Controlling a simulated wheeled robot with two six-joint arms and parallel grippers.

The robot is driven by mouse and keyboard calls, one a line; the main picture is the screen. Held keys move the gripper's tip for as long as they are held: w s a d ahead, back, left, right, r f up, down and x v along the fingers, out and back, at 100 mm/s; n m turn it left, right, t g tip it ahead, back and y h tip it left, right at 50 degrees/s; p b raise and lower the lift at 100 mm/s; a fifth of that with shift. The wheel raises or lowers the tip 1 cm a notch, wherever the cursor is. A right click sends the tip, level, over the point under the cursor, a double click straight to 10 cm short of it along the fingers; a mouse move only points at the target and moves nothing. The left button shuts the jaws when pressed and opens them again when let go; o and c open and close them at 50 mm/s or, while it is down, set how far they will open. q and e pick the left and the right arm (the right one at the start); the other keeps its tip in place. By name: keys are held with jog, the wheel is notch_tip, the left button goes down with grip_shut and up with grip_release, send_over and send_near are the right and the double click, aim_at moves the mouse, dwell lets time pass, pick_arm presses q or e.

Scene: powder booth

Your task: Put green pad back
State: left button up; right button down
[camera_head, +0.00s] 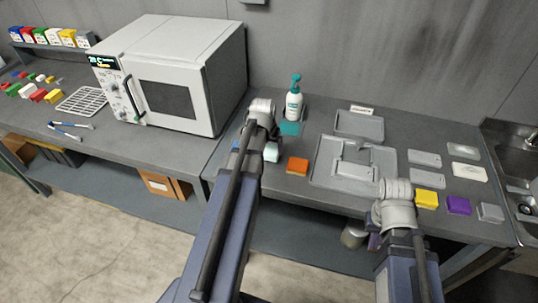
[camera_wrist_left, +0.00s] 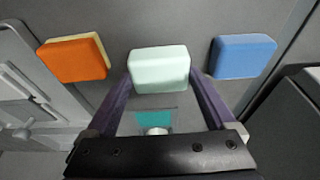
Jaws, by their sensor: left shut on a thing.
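A pale mint-green pad (camera_wrist_left: 160,70) sits between the purple fingers of my left gripper (camera_wrist_left: 160,84), which is shut on it. In the head view this pad (camera_head: 271,153) shows beside my left wrist, over the front of the grey bench. An orange pad (camera_head: 297,166) lies to its right. A blue pad (camera_wrist_left: 243,56) lies on the other side in the left wrist view. A teal mat (camera_head: 290,129) is behind, under a white pump bottle (camera_head: 294,104). My right gripper (camera_head: 391,195) is over the bench's front right; its fingers cannot be made out.
A grey tray (camera_head: 323,176) lies right of the orange pad, with a smaller tray (camera_head: 359,125) behind. Yellow (camera_head: 426,199), purple (camera_head: 458,205) and grey (camera_head: 490,212) pads line the right front. A white oven (camera_head: 175,75) stands at left; a sink (camera_head: 515,155) is far right.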

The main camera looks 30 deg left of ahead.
pick_arm(q)
jog(key=shift+f, duration=0.6)
pick_arm(e)
jog(key=shift+f, duration=0.6)
pick_arm(q)
jog(key=shift+f+b, duration=0.25)
jog(key=shift+b, duration=0.15)
jog(key=o, duration=0.9)
jog(key=shift+r, duration=0.1)
pick_arm(e)
jog(key=shift+f, duration=0.15)
pick_arm(q)
jog(key=p+v, duration=1.2)
jog(key=shift+r, duration=0.2)
pick_arm(e)
notch_tip(320, 180, up, 12)
